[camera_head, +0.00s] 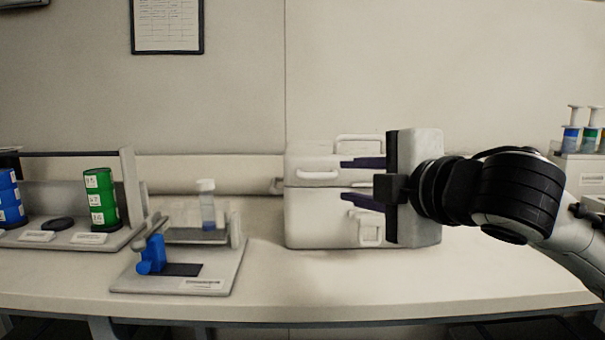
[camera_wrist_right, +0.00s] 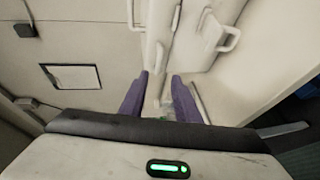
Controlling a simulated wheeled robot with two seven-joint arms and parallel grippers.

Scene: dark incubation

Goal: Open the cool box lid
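The white cool box (camera_head: 305,220) stands on the bench right of centre. Its lid (camera_head: 300,160) lies level on the body, with a dark seam between them, and looks shut. A handle (camera_head: 317,175) shows on the lid's left part. My right gripper (camera_head: 346,180) is open and empty, its two purple fingers one above the other in front of the box, hiding part of its front and right side. In the right wrist view the box (camera_wrist_right: 187,40) appears beyond the open fingers; contact cannot be told. My left gripper is not in view.
A small stand with a blue clamp (camera_head: 152,255) and a capped bottle (camera_head: 207,205) sits left of the box. A rack with green (camera_head: 102,200) and blue containers stands farther left. Syringes (camera_head: 572,135) stand at far right. The bench (camera_head: 330,285) is clear in front of the box.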

